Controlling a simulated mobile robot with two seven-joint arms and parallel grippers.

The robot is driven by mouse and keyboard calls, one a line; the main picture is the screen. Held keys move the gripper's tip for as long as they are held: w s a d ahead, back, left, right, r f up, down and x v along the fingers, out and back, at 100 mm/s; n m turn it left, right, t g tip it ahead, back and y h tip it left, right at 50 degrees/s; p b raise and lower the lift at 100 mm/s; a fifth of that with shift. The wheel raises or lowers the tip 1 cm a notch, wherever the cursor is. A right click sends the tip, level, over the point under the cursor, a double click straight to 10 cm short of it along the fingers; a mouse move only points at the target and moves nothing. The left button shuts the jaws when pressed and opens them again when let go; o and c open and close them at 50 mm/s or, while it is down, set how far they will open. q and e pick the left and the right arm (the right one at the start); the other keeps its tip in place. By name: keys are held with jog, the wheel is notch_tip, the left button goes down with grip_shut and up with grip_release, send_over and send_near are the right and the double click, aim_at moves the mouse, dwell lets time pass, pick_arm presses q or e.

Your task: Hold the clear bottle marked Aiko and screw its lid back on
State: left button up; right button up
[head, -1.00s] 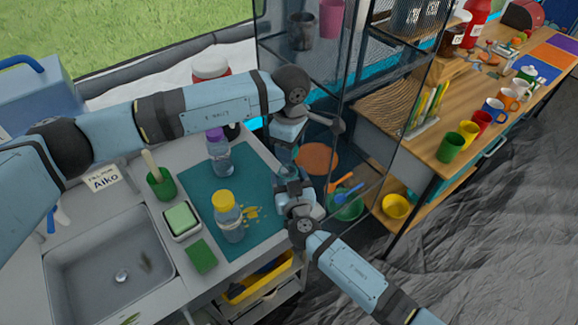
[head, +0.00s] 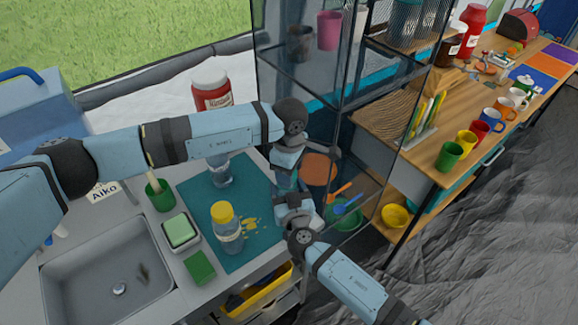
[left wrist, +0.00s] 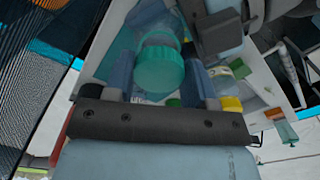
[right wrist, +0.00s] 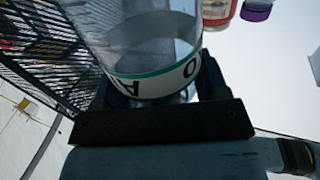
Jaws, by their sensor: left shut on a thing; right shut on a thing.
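The clear bottle marked Aiko is held between my two grippers, right of the teal mat (head: 262,205); in the head view it is mostly hidden. My right gripper (head: 293,203) is shut on its body. The right wrist view shows the clear bottle (right wrist: 150,50) with a white, teal-edged band and upside-down letters. My left gripper (head: 287,168) is above, shut on a teal lid. In the left wrist view the lid (left wrist: 158,70) sits between the fingers, in line with the bottle's top. I cannot tell whether the threads are engaged.
A yellow-lidded bottle (head: 228,232) and another clear bottle (head: 221,172) stand on the mat. A glass-sided shelf (head: 345,110) rises close to the right of my grippers. The sink (head: 110,270), green sponge (head: 200,267) and green cup (head: 160,196) are left.

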pick_arm(q)
jog(key=shift+f, duration=0.3)
jog(key=shift+f, duration=0.6)
dwell(0.4)
pick_arm(e)
jog(key=c, duration=0.5)
pick_arm(q)
jog(key=m, duration=0.4)
jog(key=shift+a+m, duration=0.1)
jog(key=shift+m, duration=0.2)
pick_arm(e)
jog(key=shift+o, duration=0.2)
pick_arm(q)
jog(key=m, duration=0.4)
jog(key=shift+s+m, duration=0.1)
jog(key=shift+m, duration=0.3)
jog(key=m, duration=0.6)
jog(key=shift+a+m, duration=0.2)
jog(key=shift+m, duration=0.1)
jog(key=m, duration=0.6)
jog(key=shift+a+m, duration=0.15)
jog(key=shift+m, duration=0.25)
